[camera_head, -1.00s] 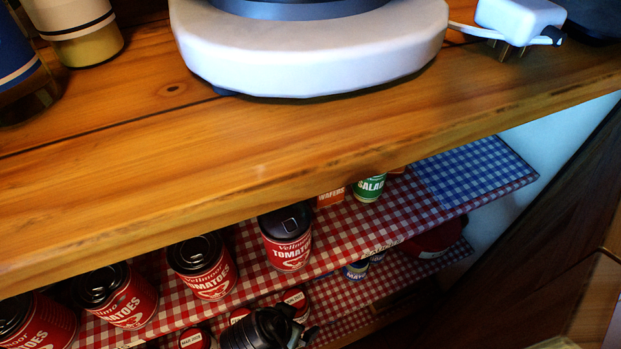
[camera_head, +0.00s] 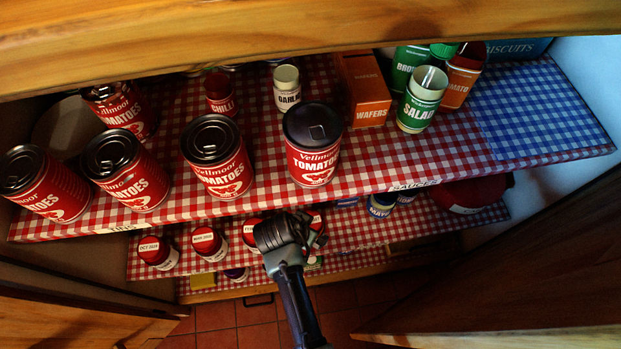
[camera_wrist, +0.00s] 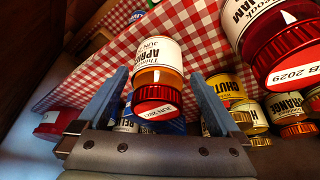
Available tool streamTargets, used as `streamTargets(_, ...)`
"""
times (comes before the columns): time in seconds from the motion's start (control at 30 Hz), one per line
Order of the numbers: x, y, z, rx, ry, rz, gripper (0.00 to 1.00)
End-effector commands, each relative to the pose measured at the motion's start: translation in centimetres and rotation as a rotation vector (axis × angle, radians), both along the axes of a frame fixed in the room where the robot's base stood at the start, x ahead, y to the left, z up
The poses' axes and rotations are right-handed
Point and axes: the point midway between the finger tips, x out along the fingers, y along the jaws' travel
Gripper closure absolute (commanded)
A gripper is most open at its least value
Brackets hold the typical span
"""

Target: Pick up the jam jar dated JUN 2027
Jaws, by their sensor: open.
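The jam jar dated JUN 2027 (camera_wrist: 158,85) has a white label, amber contents and a red lid with a white date strip. In the wrist view it stands between the spread fingers of my gripper (camera_wrist: 158,73), which is open, with a finger on either side. I cannot tell whether either finger touches it. In the head view my gripper (camera_head: 287,232) is at the lower gingham shelf, in front of the red-lidded jars, and covers part of that row. The dated jar cannot be made out there.
Other red-lidded jars (camera_head: 207,243) stand to the left on the lower shelf. A large jar ending "B 2029" (camera_wrist: 280,45) and a yellow-labelled chutney jar (camera_wrist: 226,88) are close by in the wrist view. Tomato cans (camera_head: 312,150) line the shelf above.

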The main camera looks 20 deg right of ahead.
Motion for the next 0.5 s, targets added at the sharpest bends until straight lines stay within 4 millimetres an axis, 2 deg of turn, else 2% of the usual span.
streamTargets(0.03,0.2,-0.5,-1.2,0.001,0.002,-0.003,0.0)
streamTargets(0.2,0.7,-1.2,-3.0,0.001,0.001,-0.001,0.0)
streamTargets(0.5,0.8,-1.3,-3.2,0.0,0.001,0.0,0.0)
